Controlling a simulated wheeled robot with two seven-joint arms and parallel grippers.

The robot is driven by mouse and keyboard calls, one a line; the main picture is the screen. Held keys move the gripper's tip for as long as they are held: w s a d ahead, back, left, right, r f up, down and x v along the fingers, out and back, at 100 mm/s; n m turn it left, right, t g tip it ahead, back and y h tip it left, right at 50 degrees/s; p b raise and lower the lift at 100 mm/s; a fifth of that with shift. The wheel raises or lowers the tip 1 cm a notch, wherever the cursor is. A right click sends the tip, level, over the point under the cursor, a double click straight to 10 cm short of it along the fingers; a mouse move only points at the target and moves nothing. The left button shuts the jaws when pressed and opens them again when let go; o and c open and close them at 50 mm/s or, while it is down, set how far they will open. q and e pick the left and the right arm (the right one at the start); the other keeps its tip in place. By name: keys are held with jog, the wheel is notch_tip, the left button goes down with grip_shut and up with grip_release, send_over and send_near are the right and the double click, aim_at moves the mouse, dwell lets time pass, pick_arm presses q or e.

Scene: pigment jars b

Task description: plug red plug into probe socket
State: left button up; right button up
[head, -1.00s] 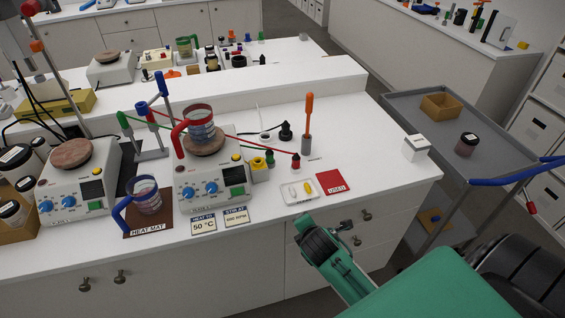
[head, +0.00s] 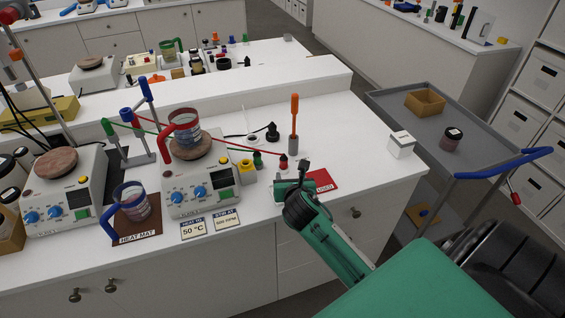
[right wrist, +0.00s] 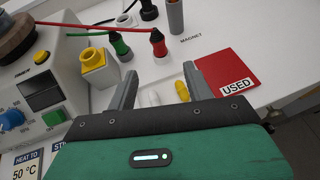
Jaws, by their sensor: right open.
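The red plug (head: 283,163) stands on the white bench, with a red lead running left from it; in the right wrist view it shows (right wrist: 157,43) beyond the fingertips. My right gripper (head: 292,180) is open and empty, on the near side of the plug and apart from it. Its two fingers (right wrist: 160,76) are spread in the wrist view. A yellow block with a round opening (right wrist: 97,62), possibly the probe socket, sits against the right side of the right hotplate; the head view shows it too (head: 246,169). My left gripper is not in view.
A green plug (head: 258,160) stands just left of the red one. A black plug (head: 272,132) and an orange-handled rod (head: 294,122) are behind. A red USED mat (right wrist: 228,75) lies right of the gripper. White and yellow capsules (right wrist: 182,91) lie between the fingers' bases.

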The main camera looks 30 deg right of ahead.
aim_at(284, 160)
jog(key=x, duration=0.3)
jog(key=p+x, duration=0.1)
jog(key=x, duration=0.4)
jog(key=shift+w+d+r, duration=0.15)
jog(key=shift+w+d, duration=0.05)
jog(key=shift+w, duration=0.2)
jog(key=shift+w+d+p, duration=0.15)
jog(key=shift+w+p, duration=0.25)
jog(key=shift+p, duration=0.1)
jog(key=p+x, duration=0.1)
jog(key=x, duration=0.2)
jog(key=shift+w+r, duration=0.1)
jog(key=shift+w+d+f, duration=0.2)
jog(key=shift+w+f, duration=0.15)
jog(key=shift+w, duration=0.15)
jog(key=c, duration=1.1)
jog(key=shift+o, duration=0.2)
jog(key=shift+r, duration=0.1)
